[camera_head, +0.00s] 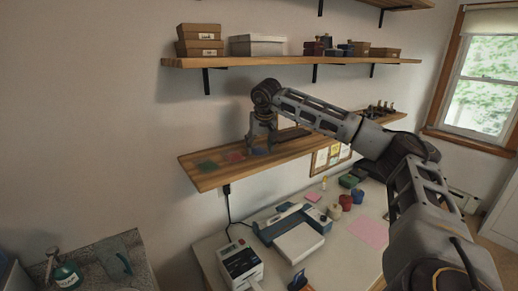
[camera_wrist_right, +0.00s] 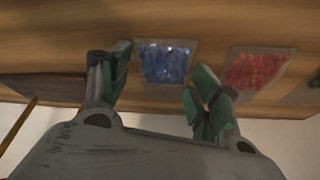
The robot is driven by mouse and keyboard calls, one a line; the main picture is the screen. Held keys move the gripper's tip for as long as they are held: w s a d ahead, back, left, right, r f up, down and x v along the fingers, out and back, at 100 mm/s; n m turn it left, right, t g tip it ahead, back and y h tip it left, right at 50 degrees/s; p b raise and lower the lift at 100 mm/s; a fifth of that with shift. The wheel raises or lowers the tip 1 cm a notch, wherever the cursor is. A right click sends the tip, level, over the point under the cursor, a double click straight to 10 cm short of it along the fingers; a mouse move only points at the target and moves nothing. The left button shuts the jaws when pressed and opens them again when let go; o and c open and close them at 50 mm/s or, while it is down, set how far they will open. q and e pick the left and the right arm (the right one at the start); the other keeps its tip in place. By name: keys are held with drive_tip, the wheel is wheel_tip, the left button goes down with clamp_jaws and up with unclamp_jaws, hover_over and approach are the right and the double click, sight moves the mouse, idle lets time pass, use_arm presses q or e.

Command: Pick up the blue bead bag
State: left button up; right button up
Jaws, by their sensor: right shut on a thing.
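The blue bead bag (camera_wrist_right: 165,62) is a clear flat bag of blue beads on the wooden shelf (camera_head: 205,183). It also shows in the head view (camera_head: 259,150), partly hidden below my gripper. My right gripper (camera_head: 262,138) is over the shelf, pointing down. In the wrist view its green-tipped fingers (camera_wrist_right: 160,88) stand on either side of the blue bag, shut on it. The bag still appears to be at shelf level. My left gripper is not in view.
A red bead bag (camera_wrist_right: 257,70) lies close beside the blue one, and a green bag (camera_head: 207,166) lies nearer the shelf's left end. An upper shelf (camera_head: 290,62) with boxes is above. Below is a desk (camera_head: 340,262) with a printer-like device (camera_head: 297,234) and jars.

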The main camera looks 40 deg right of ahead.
sight(259, 149)
drive_tip(key=shift+r, duration=0.2)
drive_tip(key=shift+c, duration=1.2)
drive_tip(key=shift+r+b, duration=0.4)
drive_tip(key=shift+r, duration=1.05)
drive_tip(key=shift+s+a+f, duration=0.1)
drive_tip(key=shift+s+a, duration=0.3)
drive_tip(key=shift+s, duration=0.3)
use_arm(q)
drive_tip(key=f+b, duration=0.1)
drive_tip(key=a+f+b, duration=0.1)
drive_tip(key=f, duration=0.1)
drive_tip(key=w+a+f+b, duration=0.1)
drive_tip(key=b, duration=0.1)
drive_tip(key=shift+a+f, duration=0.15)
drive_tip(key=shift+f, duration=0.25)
use_arm(e)
drive_tip(key=s+a, duration=0.2)
drive_tip(key=s, duration=0.2)
drive_tip(key=s+a, duration=0.3)
drive_tip(key=s, duration=0.2)
drive_tip(key=s+a, duration=0.2)
drive_tip(key=s, duration=0.3)
drive_tip(key=shift+s+a, duration=0.2)
drive_tip(key=shift+a, duration=0.15)
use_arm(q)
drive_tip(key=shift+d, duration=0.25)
